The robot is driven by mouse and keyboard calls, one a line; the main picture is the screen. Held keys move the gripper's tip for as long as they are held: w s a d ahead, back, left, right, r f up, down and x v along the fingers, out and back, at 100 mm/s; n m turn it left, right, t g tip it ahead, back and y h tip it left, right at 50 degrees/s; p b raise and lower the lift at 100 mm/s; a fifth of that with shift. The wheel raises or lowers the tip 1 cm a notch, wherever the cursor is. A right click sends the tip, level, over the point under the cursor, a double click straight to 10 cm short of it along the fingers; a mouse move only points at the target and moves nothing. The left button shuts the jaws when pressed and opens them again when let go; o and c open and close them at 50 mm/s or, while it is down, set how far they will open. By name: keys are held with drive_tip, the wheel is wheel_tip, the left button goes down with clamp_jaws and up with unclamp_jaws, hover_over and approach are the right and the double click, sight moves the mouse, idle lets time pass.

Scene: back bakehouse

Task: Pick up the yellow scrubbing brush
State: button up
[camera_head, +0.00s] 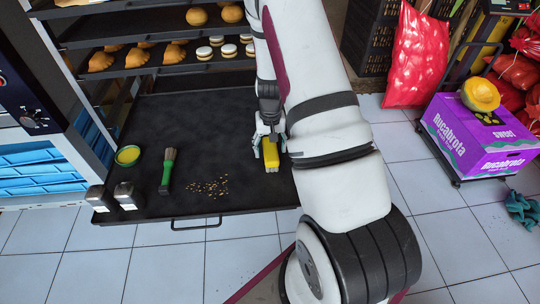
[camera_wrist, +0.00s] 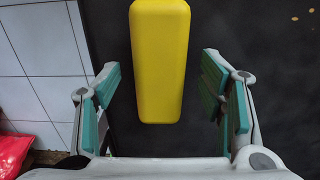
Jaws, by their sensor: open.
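The yellow scrubbing brush (camera_head: 271,155) lies on a dark pulled-out tray (camera_head: 150,218), near the tray's right side. In the wrist view the brush (camera_wrist: 160,62) shows as a smooth yellow block running away from me, its far end cut off by the frame. My gripper (camera_head: 268,137) is at the brush in the head view, and my arm hides part of the area beside it. In the wrist view my gripper (camera_wrist: 160,100) is open, with one finger on each side of the brush's near end. Gaps show between the brush and both fingers.
A green-handled brush (camera_head: 167,171), a yellow-green round dish (camera_head: 127,155), two dark metal-topped containers (camera_head: 128,195) and scattered crumbs (camera_head: 208,187) are on the tray's left and middle. Shelves with pastries (camera_head: 139,58) stand above the tray's back. A purple box (camera_head: 478,138) stands at right.

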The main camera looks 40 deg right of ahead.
drive_tip(key=shift+f, duration=0.75)
drive_tip(key=c, duration=1.3)
drive_tip(key=shift+r, duration=0.1)
drive_tip(key=shift+r, duration=0.55)
drive_tip(key=r, duration=0.1)
drive_tip(key=s+r+p, duration=0.1)
drive_tip(key=shift+r, duration=0.3)
drive_tip(key=s, duration=0.5)
drive_tip(key=s+a+p, duration=0.1)
drive_tip(key=s, duration=0.4)
drive_tip(key=s+a+r, duration=0.1)
drive_tip(key=s, duration=0.3)
drive_tip(key=shift+s+a+r+p, duration=0.1)
drive_tip(key=shift+s+p, duration=0.3)
